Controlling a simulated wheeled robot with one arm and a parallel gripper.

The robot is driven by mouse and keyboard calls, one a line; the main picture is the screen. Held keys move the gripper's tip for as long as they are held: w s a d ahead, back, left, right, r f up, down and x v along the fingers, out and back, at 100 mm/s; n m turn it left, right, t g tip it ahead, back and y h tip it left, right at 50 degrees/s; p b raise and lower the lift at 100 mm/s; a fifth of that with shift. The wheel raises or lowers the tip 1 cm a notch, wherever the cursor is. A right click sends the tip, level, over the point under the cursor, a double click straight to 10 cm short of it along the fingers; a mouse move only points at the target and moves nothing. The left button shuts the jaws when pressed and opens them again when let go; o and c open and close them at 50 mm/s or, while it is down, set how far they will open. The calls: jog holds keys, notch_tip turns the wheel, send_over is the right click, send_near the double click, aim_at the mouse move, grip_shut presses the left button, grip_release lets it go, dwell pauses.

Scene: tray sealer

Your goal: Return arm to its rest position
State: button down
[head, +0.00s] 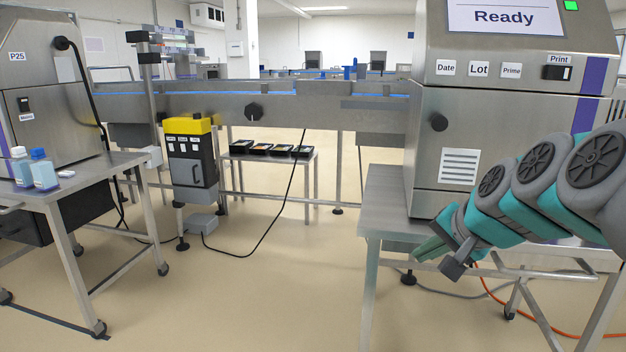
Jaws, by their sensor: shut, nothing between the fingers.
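My arm reaches in from the right edge of the head view, with teal and grey links. My gripper (437,250) is at its lower left end, in front of the steel table under the machine marked "Ready". The fingers lie close together and hold nothing. The gripper overlaps the table's edge in the picture; I cannot tell how far apart they are.
The sealer (425,150) with its "Ready" screen stands on a steel table (385,205) at right. A table (105,172) at left holds bottles (43,172).

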jog(key=s+a+f+n+g, duration=0.5)
jog(key=s+a+f, duration=0.1)
jog(key=s+f, duration=0.65)
jog(key=s+f+n+g+h, duration=0.1)
jog(key=s+f+g, duration=0.1)
jog(key=s, duration=0.6)
jog(key=s+d+f+n+g+h, duration=0.1)
jog(key=s+f+n+g, duration=0.1)
jog(key=s+f, duration=0.3)
jog(key=s, duration=0.3)
jog(key=shift+s+d+n+g+h, duration=0.15)
jog(key=shift+n+g+h, duration=0.15)
jog(key=shift+g, duration=0.1)
jog(key=shift+f, duration=0.1)
